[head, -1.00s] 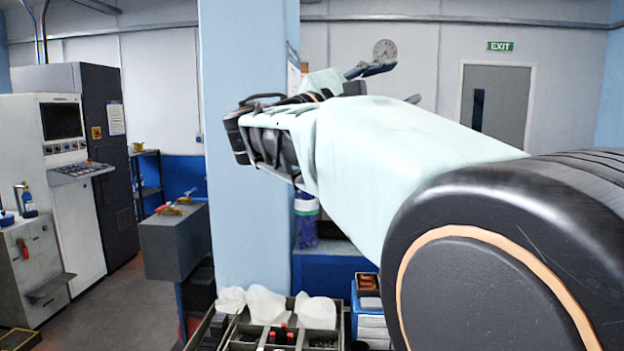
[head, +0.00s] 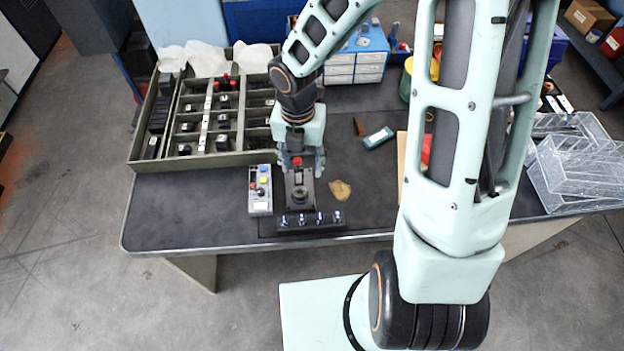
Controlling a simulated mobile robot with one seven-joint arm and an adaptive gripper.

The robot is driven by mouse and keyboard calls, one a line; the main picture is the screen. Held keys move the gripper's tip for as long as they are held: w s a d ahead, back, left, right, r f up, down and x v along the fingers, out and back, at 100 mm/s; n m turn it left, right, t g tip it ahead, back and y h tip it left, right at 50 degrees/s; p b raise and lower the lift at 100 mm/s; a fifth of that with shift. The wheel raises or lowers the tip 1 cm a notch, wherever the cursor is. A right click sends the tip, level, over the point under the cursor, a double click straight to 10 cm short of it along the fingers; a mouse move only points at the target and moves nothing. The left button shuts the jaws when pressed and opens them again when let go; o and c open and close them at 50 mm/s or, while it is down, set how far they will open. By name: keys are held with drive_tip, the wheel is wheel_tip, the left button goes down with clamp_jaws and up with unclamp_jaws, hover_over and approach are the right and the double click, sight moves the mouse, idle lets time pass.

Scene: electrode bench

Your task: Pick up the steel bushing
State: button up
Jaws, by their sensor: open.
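My gripper (head: 301,172) is open, pointing down over a dark fixture (head: 299,212) near the front edge of the bench. A small round dark piece (head: 299,194) sits on the fixture just in front of the fingers; I cannot tell whether it is the steel bushing. A small red part (head: 296,160) shows between the fingers, and I cannot tell what it belongs to. The gripper and wrist hide part of the fixture's back. I cannot make out a steel bushing for certain.
A divided tray (head: 140,150) with several dark blocks stands at the left. A button box (head: 260,190) is close left of the fixture. A brown patch (head: 340,190) lies to its right. Clear bins (head: 580,165) stand far right. The bench's front left is clear.

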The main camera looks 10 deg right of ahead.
sight(299, 194)
drive_tip(key=f, duration=0.3)
drive_tip(key=f+b, duration=0.1)
drive_tip(key=f, duration=0.3)
drive_tip(key=a+f+b, duration=0.1)
drive_tip(key=f, duration=0.3)
drive_tip(key=shift+s, duration=0.15)
clamp_jaws()
drive_tip(key=shift+r, duration=0.15)
